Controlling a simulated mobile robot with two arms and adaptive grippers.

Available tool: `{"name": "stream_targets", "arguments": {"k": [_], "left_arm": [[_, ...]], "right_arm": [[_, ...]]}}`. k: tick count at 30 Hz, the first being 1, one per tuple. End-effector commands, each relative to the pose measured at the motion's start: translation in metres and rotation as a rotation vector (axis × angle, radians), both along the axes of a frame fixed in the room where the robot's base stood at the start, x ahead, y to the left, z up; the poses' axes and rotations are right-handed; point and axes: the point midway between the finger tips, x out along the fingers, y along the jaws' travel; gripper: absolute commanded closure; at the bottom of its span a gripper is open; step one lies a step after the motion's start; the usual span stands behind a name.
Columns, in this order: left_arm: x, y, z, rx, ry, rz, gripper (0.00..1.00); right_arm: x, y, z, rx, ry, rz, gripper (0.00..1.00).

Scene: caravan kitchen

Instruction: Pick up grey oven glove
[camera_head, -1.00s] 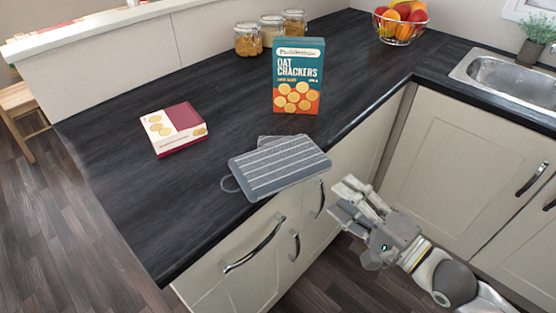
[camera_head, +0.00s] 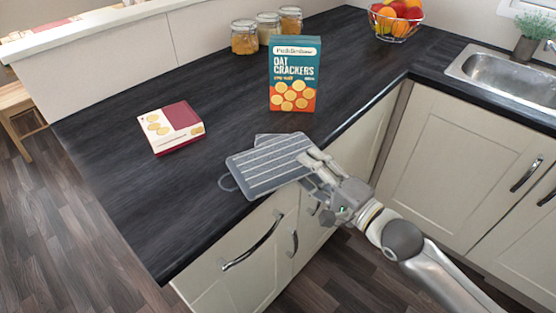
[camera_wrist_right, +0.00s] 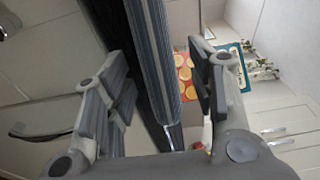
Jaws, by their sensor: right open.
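The grey oven glove (camera_head: 262,168) with pale stripes lies at the front edge of the dark worktop, its hanging loop to the left and its right end sticking out over the edge. My right gripper (camera_head: 312,166) is at the glove's right end, and its fingers hide part of that end. In the right wrist view the striped glove (camera_wrist_right: 155,60) is seen edge-on between the two spread fingers of the right gripper (camera_wrist_right: 160,85). The gripper is open, with a gap visible on the glove's right side. My left gripper is not in view.
A cracker box (camera_head: 294,75) stands upright behind the glove, and a small cream-and-maroon box (camera_head: 171,130) lies to its left. Jars (camera_head: 268,30) and a fruit bowl (camera_head: 397,20) are at the back. Cupboard fronts with handles (camera_head: 253,243) are below the worktop edge.

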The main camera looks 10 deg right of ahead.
Motion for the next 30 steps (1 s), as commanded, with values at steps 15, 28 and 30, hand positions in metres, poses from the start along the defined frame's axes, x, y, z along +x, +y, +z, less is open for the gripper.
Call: {"name": "stream_targets", "arguments": {"k": [15, 28, 30], "left_arm": [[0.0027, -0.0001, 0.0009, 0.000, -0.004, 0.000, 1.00], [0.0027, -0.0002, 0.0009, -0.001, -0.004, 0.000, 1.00], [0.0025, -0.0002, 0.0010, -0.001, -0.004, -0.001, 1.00]], "right_arm": [[0.0091, 0.0058, -0.0004, -0.001, 0.001, 0.000, 0.65], [0.0090, 0.0058, 0.0000, 0.000, 0.000, 0.000, 1.00], [0.0090, 0.0058, 0.0003, 0.000, 0.000, 0.000, 1.00]]}}
